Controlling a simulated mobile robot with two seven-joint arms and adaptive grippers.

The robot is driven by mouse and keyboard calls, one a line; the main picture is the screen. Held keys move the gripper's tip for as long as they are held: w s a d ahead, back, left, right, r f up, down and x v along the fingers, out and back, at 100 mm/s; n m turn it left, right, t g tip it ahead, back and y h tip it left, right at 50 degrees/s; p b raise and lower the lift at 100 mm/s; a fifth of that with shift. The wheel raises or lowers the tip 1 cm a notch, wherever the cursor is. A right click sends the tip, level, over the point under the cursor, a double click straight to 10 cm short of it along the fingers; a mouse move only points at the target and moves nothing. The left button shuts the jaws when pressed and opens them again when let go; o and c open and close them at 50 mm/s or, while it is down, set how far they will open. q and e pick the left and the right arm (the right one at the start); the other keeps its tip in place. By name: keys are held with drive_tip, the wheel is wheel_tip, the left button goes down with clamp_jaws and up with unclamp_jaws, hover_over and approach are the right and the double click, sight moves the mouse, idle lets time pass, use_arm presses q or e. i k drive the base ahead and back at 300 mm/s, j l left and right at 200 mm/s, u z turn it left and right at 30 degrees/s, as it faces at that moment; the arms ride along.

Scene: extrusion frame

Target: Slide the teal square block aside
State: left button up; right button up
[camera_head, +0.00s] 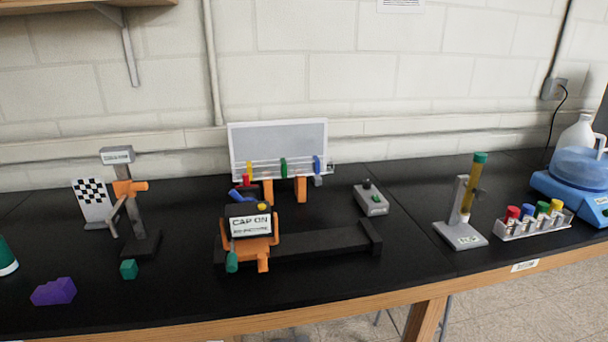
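A small teal block (128,269) sits on the black bench top near its front edge, left of the middle. It looks roughly cube-shaped. It stands in front of the dark foot of a grey stand with an orange clamp (130,188), with a small gap that I cannot judge exactly. A second teal piece (232,262) shows at the lower left of an orange carriage labelled "CAP ON" (252,240); I cannot tell whether it is attached. Neither of my grippers is in view.
A purple block (54,292) lies left of the teal block. A black rail (325,243) runs right from the carriage. A tube stand (462,235), a rack of capped vials (535,224) and a blue device (575,180) stand at right. Bench between the teal block and carriage is clear.

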sight(128, 269)
drive_tip(key=u, duration=1.25)
drive_tip(key=i+j, duration=0.1)
drive_tip(key=j, duration=0.4)
drive_tip(key=i+j, duration=0.15)
drive_tip(key=j, duration=0.3)
drive_tip(key=j+z, duration=0.15)
drive_tip(key=z, duration=0.2)
drive_tip(key=j+z, duration=0.15)
drive_tip(key=z, duration=0.2)
drive_tip(key=j+z, duration=0.15)
drive_tip(key=z, duration=0.2)
